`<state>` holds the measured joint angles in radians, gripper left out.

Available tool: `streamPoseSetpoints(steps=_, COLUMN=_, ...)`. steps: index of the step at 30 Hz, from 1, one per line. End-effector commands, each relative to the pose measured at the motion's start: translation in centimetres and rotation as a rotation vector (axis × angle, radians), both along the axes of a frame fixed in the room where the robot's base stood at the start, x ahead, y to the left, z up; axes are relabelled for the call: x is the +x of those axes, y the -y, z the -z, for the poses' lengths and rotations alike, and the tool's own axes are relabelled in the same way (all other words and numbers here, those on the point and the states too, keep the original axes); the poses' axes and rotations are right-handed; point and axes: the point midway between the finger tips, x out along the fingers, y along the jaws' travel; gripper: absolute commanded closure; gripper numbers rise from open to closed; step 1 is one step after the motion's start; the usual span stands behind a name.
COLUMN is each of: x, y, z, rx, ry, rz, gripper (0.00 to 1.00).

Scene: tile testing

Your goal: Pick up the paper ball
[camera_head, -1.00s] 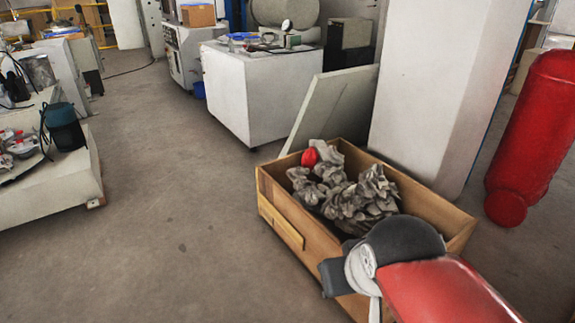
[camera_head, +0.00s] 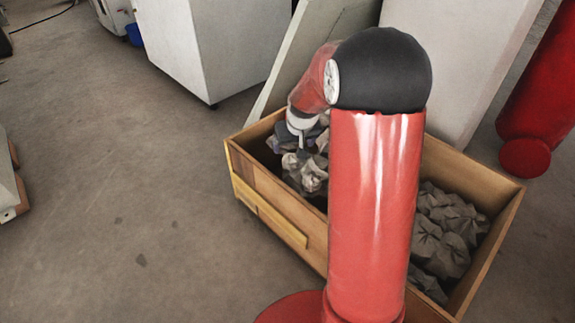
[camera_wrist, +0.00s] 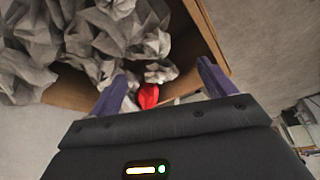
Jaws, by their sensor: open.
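Crumpled grey-white paper (camera_head: 304,172) lies in several balls inside a wooden crate (camera_head: 262,196). In the wrist view the crumpled paper (camera_wrist: 105,35) fills the upper left. A small red object (camera_wrist: 148,95) lies low between the fingers, beside a pale crumpled piece (camera_wrist: 160,72); I cannot tell whether the red object is paper. My gripper (camera_wrist: 162,72) is open, its two purple fingers apart, pointing into the crate near its wall. No paper is clearly held. In the head view my arm hides the middle of the crate, and the gripper's fingers are unclear there.
The crate's wooden wall (camera_wrist: 208,35) stands close to the right finger. A pale leaning panel (camera_head: 305,55) and a white cabinet (camera_head: 215,45) stand behind the crate. A red cylinder (camera_head: 540,110) stands at right.

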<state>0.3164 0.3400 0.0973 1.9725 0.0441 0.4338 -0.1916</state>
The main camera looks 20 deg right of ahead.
Motion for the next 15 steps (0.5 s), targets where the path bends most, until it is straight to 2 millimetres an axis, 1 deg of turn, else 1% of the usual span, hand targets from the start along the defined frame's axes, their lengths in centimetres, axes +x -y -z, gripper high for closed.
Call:
streamPoseSetpoints(steps=1, x=0.6, y=0.6, z=2.1, rx=0.005, ry=-0.006, rz=0.006, gripper=0.17)
streamPoseSetpoints(steps=3, x=1.3, y=1.2, z=3.6, rx=0.008, ry=-0.006, rz=0.01, gripper=0.17)
streamPoseSetpoints(steps=8, x=2.2, y=1.8, z=5.4, rx=0.011, ry=-0.007, rz=0.014, gripper=0.17)
streamPoseSetpoints(steps=15, x=3.3, y=1.7, z=7.8, rx=0.01, ry=-0.007, rz=0.011, gripper=0.17)
